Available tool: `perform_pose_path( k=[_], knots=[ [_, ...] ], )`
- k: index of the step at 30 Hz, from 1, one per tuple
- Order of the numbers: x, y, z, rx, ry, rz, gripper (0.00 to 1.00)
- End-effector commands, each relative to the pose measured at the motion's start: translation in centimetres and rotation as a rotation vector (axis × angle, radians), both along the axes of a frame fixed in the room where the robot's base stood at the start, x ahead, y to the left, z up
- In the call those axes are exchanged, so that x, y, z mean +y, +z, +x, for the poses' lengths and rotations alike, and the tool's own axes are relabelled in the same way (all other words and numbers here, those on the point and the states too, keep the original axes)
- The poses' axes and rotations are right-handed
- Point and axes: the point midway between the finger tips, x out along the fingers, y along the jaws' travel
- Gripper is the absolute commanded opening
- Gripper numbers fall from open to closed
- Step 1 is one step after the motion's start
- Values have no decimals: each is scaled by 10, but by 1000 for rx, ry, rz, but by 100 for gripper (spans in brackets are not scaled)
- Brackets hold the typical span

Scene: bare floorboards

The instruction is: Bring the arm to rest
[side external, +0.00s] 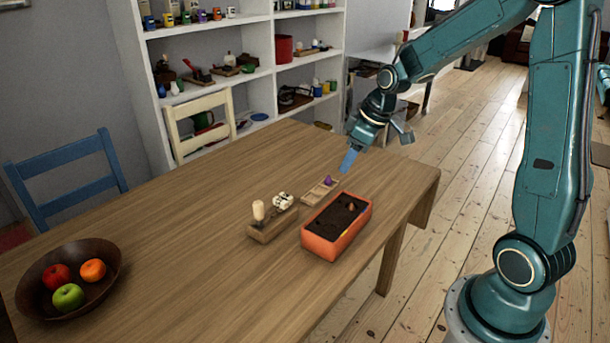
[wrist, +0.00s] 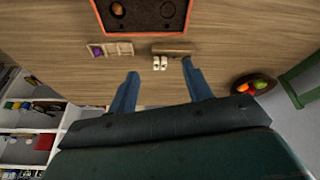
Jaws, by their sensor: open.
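My gripper (side external: 348,160) hangs above the far right part of the wooden table, clear of the tabletop. In the wrist view, the blue fingers of my gripper (wrist: 160,82) are spread apart with nothing between them. The arm reaches in from the right side of the picture, bent at the elbow. The gripper is close above a small wooden tray (side external: 312,196) with a purple item (side external: 328,181) in it, and apart from both. An orange planter (side external: 362,219) with dark soil stands nearer the camera; it also shows in the wrist view (wrist: 98,28).
A wooden block (side external: 268,230) with a pale-handled tool and small white items (side external: 284,201) stand left of the planter. A fruit bowl (side external: 30,305) sits at the table's left. Chairs (side external: 68,172) and a shelf (side external: 158,120) stand behind. The table's middle left is clear.

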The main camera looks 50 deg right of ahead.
Motion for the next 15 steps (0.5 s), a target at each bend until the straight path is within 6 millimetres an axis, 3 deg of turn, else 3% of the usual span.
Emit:
perform_pose_path(
  k=[6, 15],
  knots=[
    [34, 39, -28, -13, -37, -15, 50],
    [72, 78, -76, -37, -100, -18, 50]
  ],
)
